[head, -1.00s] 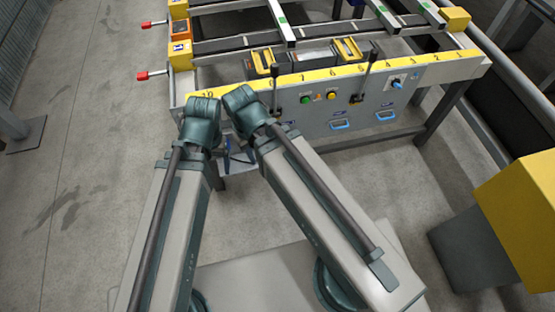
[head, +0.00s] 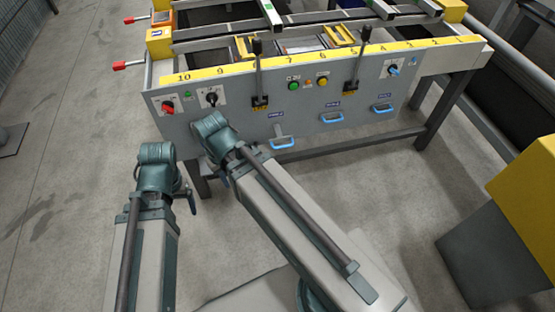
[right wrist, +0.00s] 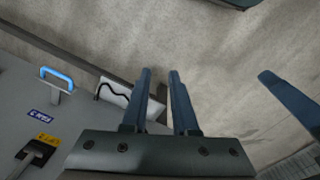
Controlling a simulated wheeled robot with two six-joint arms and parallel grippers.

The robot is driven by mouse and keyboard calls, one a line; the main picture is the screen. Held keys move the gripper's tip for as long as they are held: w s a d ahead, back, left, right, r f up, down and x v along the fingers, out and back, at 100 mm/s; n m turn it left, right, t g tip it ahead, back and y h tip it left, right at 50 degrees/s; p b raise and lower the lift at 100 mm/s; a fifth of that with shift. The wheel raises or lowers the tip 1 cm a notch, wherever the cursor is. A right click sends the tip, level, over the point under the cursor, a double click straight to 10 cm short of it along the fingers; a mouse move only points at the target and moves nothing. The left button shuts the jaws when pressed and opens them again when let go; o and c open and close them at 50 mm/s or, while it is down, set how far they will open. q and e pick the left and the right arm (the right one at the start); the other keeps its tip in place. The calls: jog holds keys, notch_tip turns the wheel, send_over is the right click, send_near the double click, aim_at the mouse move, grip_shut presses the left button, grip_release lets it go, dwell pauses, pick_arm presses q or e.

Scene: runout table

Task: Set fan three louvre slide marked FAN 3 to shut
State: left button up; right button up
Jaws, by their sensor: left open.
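Three blue slide handles hang along the lower edge of the grey panel in the head view: a left one (head: 282,143), a middle one (head: 332,118) and a right one (head: 383,108). The left one stands out lowest on a visible grey stem. Their labels are too small to read there. The right wrist view shows one blue handle (right wrist: 57,76) on a stem, with a blue label (right wrist: 38,117) that seems to read FAN 3. My right gripper (right wrist: 160,72) is open and empty, apart from that handle. My left gripper (head: 190,199) is open, mostly hidden behind its arm.
Two black levers (head: 258,75) (head: 353,72) stick up from the panel. A red knob (head: 168,107), a black knob (head: 211,98), and green (head: 294,85) and yellow (head: 322,81) buttons sit on it. A yellow block (head: 525,200) stands at right.

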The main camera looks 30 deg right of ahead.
jog(key=w+d+f+b, duration=0.1)
jog(key=d+f+b, duration=0.1)
jog(key=f+b, duration=0.55)
jog(key=w+d+f+b, duration=0.1)
jog(key=d+f+b, duration=0.1)
jog(key=f+b, duration=0.55)
jog(key=n+t+h+b, duration=0.2)
jog(key=n+h+b, duration=0.4)
jog(key=h+b, duration=0.75)
send_near(279, 148)
jog(key=shift+h, duration=0.55)
jog(key=x, duration=0.7)
jog(key=b+x, duration=0.1)
jog(key=x, duration=0.3)
jog(key=shift+d+f, duration=0.25)
jog(key=shift+f, duration=0.25)
grip_shut()
